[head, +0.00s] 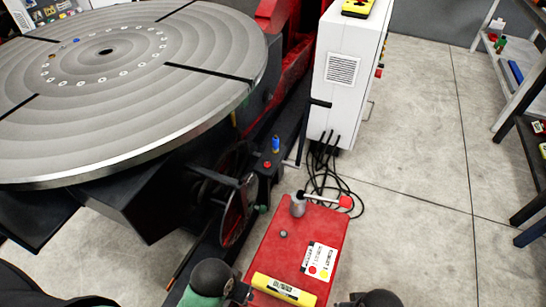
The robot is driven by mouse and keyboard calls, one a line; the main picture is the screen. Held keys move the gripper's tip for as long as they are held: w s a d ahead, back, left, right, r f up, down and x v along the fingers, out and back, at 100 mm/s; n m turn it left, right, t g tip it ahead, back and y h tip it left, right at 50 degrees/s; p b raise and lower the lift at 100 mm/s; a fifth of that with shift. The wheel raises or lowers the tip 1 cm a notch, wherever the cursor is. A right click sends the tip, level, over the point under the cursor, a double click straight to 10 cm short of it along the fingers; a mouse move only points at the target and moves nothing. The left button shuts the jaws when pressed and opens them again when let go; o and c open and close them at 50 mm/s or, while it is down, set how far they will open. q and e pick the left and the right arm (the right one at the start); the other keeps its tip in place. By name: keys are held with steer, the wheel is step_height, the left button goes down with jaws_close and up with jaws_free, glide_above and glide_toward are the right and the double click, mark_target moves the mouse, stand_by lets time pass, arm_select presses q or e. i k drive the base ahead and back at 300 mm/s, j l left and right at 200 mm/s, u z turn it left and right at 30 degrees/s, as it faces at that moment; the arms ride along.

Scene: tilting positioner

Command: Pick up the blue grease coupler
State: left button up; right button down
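A small upright blue cylinder (275,143), which looks like the blue grease coupler, stands on a dark block at the side of the positioner, below the big round table's edge. It is small in the picture, so its details are unclear. No gripper is near it. My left gripper (241,293) shows only in part at the bottom edge, beside the red surface. My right gripper (348,302) barely shows at the bottom edge, to the right of it. The fingers of both are mostly cut off, and their opening is unclear.
The grey round table (110,100) fills the upper left. A red surface (285,240) in front carries a yellow object (284,290), a grey cylinder (298,205) and a label. Black cables lie below a white cabinet (345,70). Shelves stand right; floor between is clear.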

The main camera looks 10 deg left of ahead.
mark_target(275, 139)
steer(key=k+l+u, duration=0.3)
steer(key=l, duration=0.25)
steer(key=k+l+u, duration=0.3)
steer(key=k, duration=0.25)
steer(key=i+l+z, duration=0.4)
steer(key=l, duration=0.35)
steer(key=i+l+z, duration=0.4)
steer(key=i+l, duration=0.2)
steer(key=i, duration=0.15)
steer(key=i+l+z, duration=0.4)
steer(key=i, duration=0.25)
steer(key=i+u, duration=0.25)
steer(key=i, duration=0.3)
steer(key=i+u, duration=0.25)
steer(key=i, duration=0.25)
steer(key=i+l+u, duration=0.25)
steer(key=i, duration=0.25)
steer(key=i+u, duration=0.2)
steer(key=u, duration=0.25)
steer(key=i+u, duration=0.2)
steer(key=u, duration=0.3)
steer(key=i+l+u, duration=0.1)
steer(key=u, duration=0.35)
steer(key=i+l+u, duration=0.2)
steer(key=u, duration=0.25)
steer(key=i+l+u, duration=0.1)
steer(key=i+u, duration=0.25)
steer(key=i+l+u, duration=0.1)
steer(key=u, duration=0.25)
steer(key=l, duration=0.1)
